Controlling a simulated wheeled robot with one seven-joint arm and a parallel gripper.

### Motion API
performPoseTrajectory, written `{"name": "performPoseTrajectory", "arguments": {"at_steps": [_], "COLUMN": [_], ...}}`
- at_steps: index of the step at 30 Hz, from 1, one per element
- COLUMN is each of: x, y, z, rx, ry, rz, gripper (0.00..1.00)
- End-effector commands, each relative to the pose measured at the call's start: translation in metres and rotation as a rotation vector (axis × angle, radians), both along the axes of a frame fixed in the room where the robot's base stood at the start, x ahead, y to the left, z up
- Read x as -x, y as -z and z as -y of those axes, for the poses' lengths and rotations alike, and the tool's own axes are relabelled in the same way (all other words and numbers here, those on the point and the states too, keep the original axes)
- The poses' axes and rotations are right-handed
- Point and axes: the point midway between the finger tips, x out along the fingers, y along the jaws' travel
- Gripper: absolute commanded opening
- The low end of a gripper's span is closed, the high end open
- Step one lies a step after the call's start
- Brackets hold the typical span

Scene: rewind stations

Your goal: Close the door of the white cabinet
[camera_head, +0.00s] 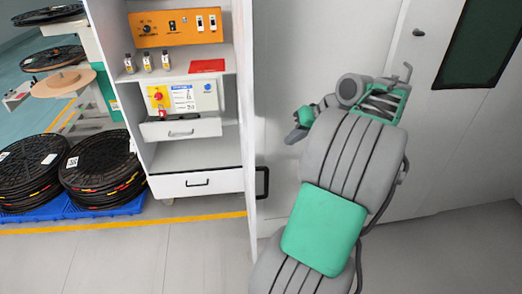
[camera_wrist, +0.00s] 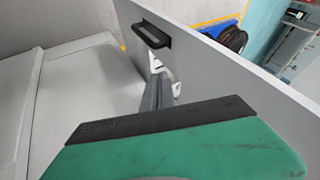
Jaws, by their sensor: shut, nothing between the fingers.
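The white cabinet (camera_head: 195,155) stands left of centre in the head view with its shelves exposed. Its door (camera_head: 247,110) is open and seen almost edge-on, with a black handle (camera_head: 262,182) on its right-hand face. In the wrist view the door (camera_wrist: 225,80) runs diagonally from top centre to lower right, its handle (camera_wrist: 150,34) near the top. My gripper (camera_head: 293,136) is right of the door, on the handle side. In the wrist view my gripper (camera_wrist: 157,72) is shut and empty, its tips close to the door below the handle. I cannot tell whether they touch it.
The cabinet holds an orange control panel (camera_head: 176,27), small bottles (camera_head: 147,62) and drawers (camera_head: 196,182). Stacked black reels (camera_head: 102,168) on blue pallets stand left. A door with a dark window (camera_head: 478,42) is at right. The floor (camera_head: 130,260) before the cabinet is clear.

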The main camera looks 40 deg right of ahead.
Motion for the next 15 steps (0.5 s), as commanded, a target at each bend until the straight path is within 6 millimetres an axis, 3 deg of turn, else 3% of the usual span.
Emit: {"name": "performPoseTrajectory", "arguments": {"at_steps": [5, 15], "x": [-0.007, -0.047], "y": [0.003, 0.058], "z": [-0.004, -0.017], "rx": [0.000, -0.001], "ry": [-0.023, -0.022], "rz": [0.015, 0.014], "gripper": [0.00, 0.00]}}
